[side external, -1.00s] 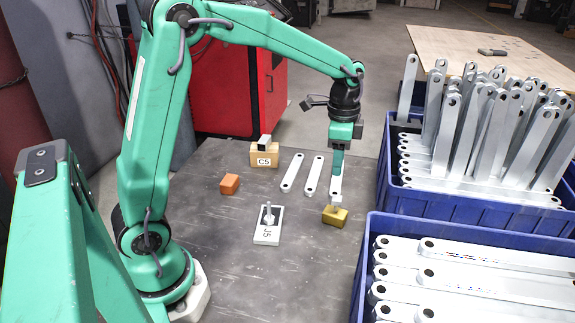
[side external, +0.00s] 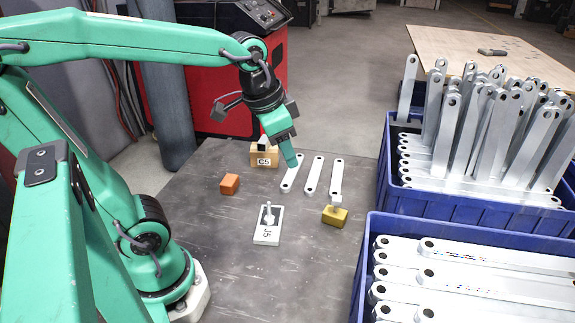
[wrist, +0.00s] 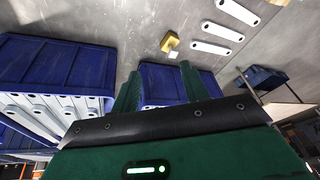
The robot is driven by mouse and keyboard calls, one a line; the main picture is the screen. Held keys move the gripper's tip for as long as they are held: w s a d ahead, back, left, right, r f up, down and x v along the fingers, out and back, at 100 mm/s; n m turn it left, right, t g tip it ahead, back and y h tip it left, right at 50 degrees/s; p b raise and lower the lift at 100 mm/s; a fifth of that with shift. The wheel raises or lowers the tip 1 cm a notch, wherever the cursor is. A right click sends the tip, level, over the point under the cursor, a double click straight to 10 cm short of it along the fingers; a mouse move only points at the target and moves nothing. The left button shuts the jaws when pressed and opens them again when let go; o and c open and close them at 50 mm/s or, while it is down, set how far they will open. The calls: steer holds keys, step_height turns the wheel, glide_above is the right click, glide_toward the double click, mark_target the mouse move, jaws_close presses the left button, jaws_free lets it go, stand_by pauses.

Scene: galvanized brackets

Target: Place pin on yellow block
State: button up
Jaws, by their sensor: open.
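The yellow block (side external: 335,217) lies on the grey table near the blue crates. A small pale piece (side external: 337,198) shows at its top; I cannot tell for certain whether it is the pin. The yellow block (wrist: 169,40) also shows in the wrist view, with a pale piece (wrist: 173,54) against it. A thin upright grey pin (side external: 268,211) stands on the white plate marked C5 (side external: 267,236). My gripper (side external: 293,164) is tilted above the upper end of the leftmost loose bracket, apart from the yellow block. In the wrist view its fingers (wrist: 160,86) are apart with nothing between them.
Loose brackets (side external: 313,175) lie behind the yellow block. An orange block (side external: 229,184) and a wooden C5 block (side external: 265,157) stand to the left. Blue crates of brackets (side external: 383,190) border the right side. The table front is clear.

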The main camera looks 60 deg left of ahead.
steer(key=s+n+t, duration=0.1)
steer(key=s+n, duration=0.1)
steer(key=s, duration=0.4)
steer(key=shift+d+f+n+t, duration=0.15)
steer(key=shift+f+n+t, duration=0.15)
steer(key=shift+f+n, duration=0.15)
steer(key=shift+s, duration=0.1)
stand_by(0.8)
